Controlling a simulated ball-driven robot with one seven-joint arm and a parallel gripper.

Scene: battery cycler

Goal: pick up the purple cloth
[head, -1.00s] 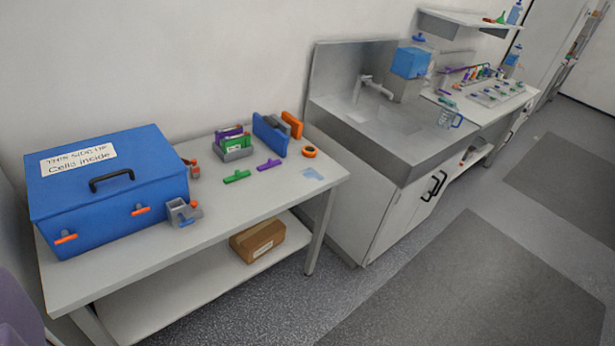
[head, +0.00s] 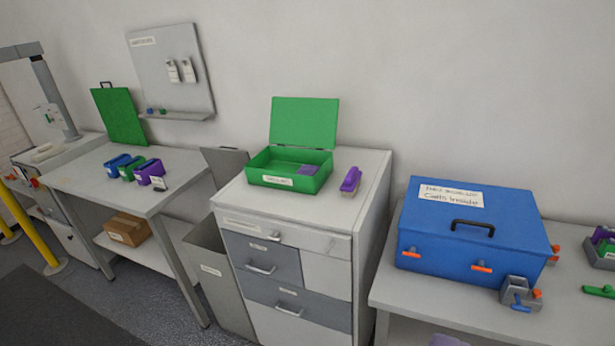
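A small flat purple piece (head: 308,170), which looks like a folded cloth, lies inside the open green box (head: 262,178) at its right side. The box stands on top of the grey and white drawer cabinet (head: 228,196), its lid raised at the back. The box's front wall hides part of the inside. A purple brush-like object (head: 351,180) lies on the cabinet top, right of the box and apart from it. My gripper is not in view.
A closed blue case (head: 465,240) with orange latches sits on the table to the right. A tall grey bin (head: 213,280) stands left of the cabinet. A table with blue, green and purple bins (head: 150,170) is further left. Open floor (head: 70,310) shows at lower left.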

